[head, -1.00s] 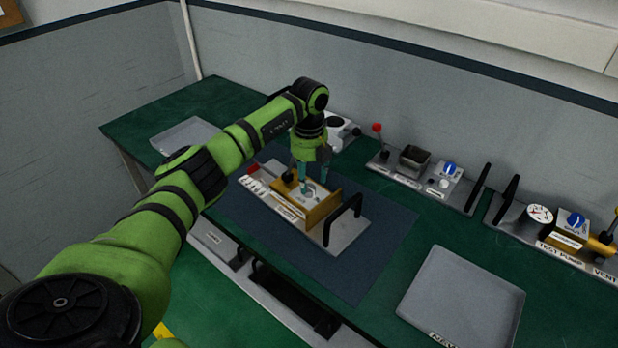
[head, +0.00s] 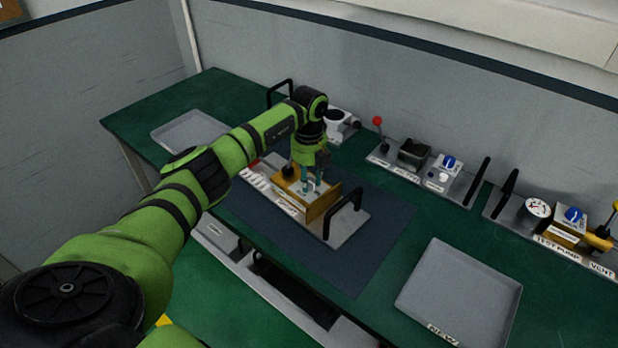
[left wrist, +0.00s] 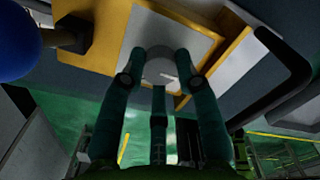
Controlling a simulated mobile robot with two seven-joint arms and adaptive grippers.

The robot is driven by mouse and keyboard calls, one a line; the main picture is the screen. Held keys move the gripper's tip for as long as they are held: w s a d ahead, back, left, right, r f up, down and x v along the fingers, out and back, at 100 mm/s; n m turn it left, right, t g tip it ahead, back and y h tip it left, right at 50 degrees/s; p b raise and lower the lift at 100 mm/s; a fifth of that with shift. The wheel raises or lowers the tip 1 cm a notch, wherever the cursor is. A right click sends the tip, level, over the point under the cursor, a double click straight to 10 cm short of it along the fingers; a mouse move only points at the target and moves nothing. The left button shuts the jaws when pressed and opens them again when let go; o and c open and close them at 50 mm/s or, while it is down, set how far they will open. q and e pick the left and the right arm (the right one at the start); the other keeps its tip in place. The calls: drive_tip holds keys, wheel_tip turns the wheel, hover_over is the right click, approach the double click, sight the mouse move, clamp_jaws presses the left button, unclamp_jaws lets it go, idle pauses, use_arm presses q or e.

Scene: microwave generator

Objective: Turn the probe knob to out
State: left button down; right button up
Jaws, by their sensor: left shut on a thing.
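My left gripper (head: 312,190) points down over the yellow-framed box (head: 324,205) on the grey plate with black handles, on the workbench. In the left wrist view its teal fingers (left wrist: 160,78) are closed around a pale round knob (left wrist: 160,70) on the box's light panel (left wrist: 155,32). The fingers hide the knob's sides, and I cannot read any mark showing where it points. In the head view the knob is mostly hidden between the fingers. White labels lie along the plate's front; they are too small to read surely. My right gripper is not in view.
A black handle (head: 344,212) rises just right of the box. In the left wrist view a blue ball (left wrist: 18,40) on a dark stem is close at the upper left. An empty grey tray (head: 460,290) is at the right; more devices line the back.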

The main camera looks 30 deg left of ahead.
use_arm(q)
drive_tip(key=shift+f+m+b, duration=0.1)
drive_tip(key=shift+m+b, duration=0.35)
drive_tip(key=shift+m, duration=0.15)
drive_tip(key=shift+m+b, duration=0.5)
drive_tip(key=shift+m, duration=0.2)
drive_tip(key=m+b, duration=0.3)
drive_tip(key=m, duration=0.2)
drive_tip(key=m+b, duration=0.2)
drive_tip(key=m, duration=0.3)
drive_tip(key=shift+m, duration=0.4)
drive_tip(key=m+b, duration=0.1)
drive_tip(key=m, duration=0.3)
drive_tip(key=shift+m, duration=0.3)
drive_tip(key=c, duration=0.9)
unclamp_jaws()
